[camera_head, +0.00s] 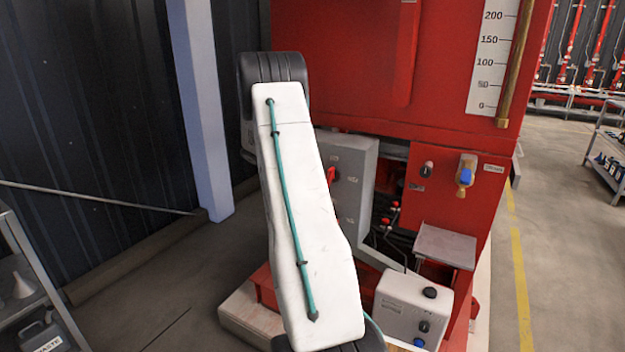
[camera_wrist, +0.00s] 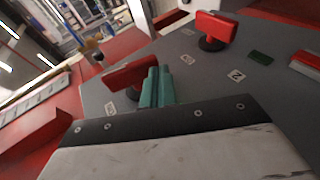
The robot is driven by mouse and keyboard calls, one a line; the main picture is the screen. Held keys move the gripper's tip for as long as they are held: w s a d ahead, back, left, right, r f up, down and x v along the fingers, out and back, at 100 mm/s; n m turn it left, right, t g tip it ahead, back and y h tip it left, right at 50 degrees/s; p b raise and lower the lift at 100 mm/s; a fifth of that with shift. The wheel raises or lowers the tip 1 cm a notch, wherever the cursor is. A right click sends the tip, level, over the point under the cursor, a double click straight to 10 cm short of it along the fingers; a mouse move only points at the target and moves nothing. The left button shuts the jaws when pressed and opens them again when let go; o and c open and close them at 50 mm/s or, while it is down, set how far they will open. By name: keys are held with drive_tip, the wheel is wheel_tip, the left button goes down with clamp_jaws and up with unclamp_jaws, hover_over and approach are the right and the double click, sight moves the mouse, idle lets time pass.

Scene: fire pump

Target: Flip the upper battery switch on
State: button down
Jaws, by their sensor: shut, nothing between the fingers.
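A grey switch panel (camera_head: 356,180) stands on the red machine, partly hidden behind my arm. One red switch handle (camera_head: 331,176) shows at its edge. In the wrist view the panel (camera_wrist: 190,75) carries two red handles on dark round bases. The nearer handle (camera_wrist: 128,74) lies at the left, towards the red housing, and appears to be the upper one. The other handle (camera_wrist: 216,26) is farther off. My gripper (camera_wrist: 156,86) has teal fingers, shut and empty, at the right end of the nearer handle. I cannot tell whether they touch it. The head view hides my gripper.
A grey-white box (camera_head: 400,305) with dark knobs stands low at the front. A valve with a blue part (camera_head: 465,176) sits right of the panel. A shelf (camera_head: 35,290) stands at left. Open floor (camera_head: 565,240) lies at right.

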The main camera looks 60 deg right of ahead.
drive_tip(key=shift+s+r, duration=0.15)
drive_tip(key=shift+r, duration=0.1)
drive_tip(key=shift+s, duration=0.1)
drive_tip(key=shift+s+r, duration=0.3)
drive_tip(key=shift+s, duration=0.25)
drive_tip(key=w+a, duration=0.2)
drive_tip(key=w, duration=1.2)
drive_tip(key=shift+w+f, duration=0.15)
drive_tip(key=shift+w, duration=0.1)
